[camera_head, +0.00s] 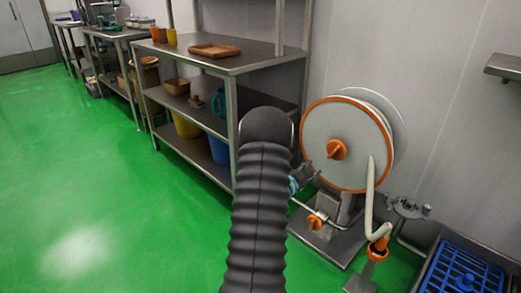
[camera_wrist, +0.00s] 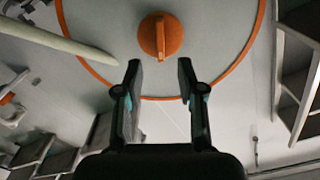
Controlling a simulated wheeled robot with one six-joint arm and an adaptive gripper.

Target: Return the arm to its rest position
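My gripper (camera_wrist: 158,75) is open and empty in the wrist view, its two dark fingers apart with nothing between them. Beyond the fingertips is the round grey face of a hose reel (camera_wrist: 215,30) with an orange rim and an orange knob (camera_wrist: 160,36). In the head view my gripper (camera_head: 303,177) shows at the lower left of the reel (camera_head: 340,120), partly hidden behind my dark ribbed arm. I cannot tell the exact gap between the fingers and the reel.
A steel shelf unit (camera_head: 235,62) with a wooden tray (camera_head: 214,50) stands left of my arm. A pale hose (camera_head: 371,200) hangs from the reel. A blue crate (camera_head: 462,272) is at the lower right. Green floor (camera_head: 90,190) is clear at left.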

